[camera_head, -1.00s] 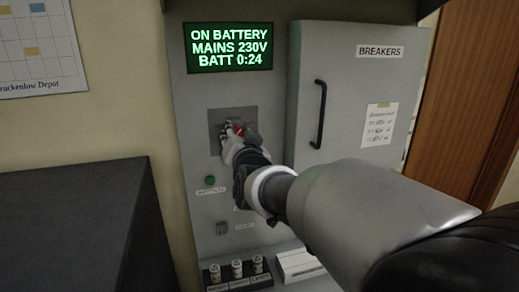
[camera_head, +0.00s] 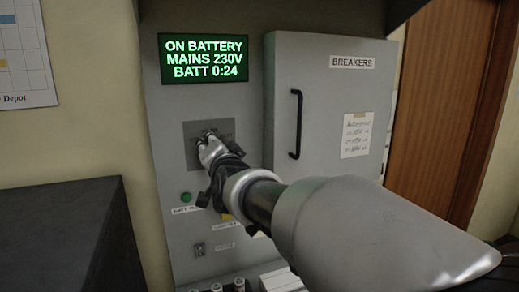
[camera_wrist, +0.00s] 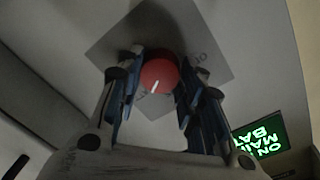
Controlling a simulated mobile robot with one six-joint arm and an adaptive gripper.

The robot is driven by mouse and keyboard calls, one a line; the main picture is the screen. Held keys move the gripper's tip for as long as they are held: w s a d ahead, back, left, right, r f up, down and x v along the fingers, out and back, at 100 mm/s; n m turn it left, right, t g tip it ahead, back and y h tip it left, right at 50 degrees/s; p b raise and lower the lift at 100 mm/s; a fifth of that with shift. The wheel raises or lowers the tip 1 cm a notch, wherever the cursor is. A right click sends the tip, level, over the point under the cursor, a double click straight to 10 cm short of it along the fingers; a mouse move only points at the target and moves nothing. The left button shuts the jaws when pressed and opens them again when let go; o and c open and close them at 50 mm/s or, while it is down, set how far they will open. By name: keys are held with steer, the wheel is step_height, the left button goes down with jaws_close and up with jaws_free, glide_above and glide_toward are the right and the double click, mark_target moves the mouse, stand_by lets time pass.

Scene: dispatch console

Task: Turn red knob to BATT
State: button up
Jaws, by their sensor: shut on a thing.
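The red knob (camera_wrist: 159,77) sits on a grey square plate (camera_wrist: 205,45) and shows between my gripper's fingers in the wrist view. A white mark runs on its face toward the lower edge in that view. My gripper (camera_wrist: 152,85) is shut on the knob, one finger on each side. In the head view my gripper (camera_head: 208,138) is at the plate (camera_head: 226,128) and hides the knob. The lettering around the knob is too small and partly covered to read. The green display (camera_head: 204,59) reads ON BATTERY, MAINS 230V, BATT 0:24.
The breaker cabinet (camera_head: 325,110) with a black handle (camera_head: 296,125) stands right of the knob plate. A green button (camera_head: 186,197) is below the plate. A dark box-like surface (camera_head: 60,235) is at lower left. A wooden door (camera_head: 440,100) is at right.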

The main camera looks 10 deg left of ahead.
steer(key=o, duration=1.1)
steer(key=shift+c, duration=0.2)
steer(key=shift+s, duration=0.1)
steer(key=v, duration=1.1)
steer(key=shift+s+d, duration=0.25)
steer(key=shift+s, duration=0.1)
steer(key=shift+f, duration=0.1)
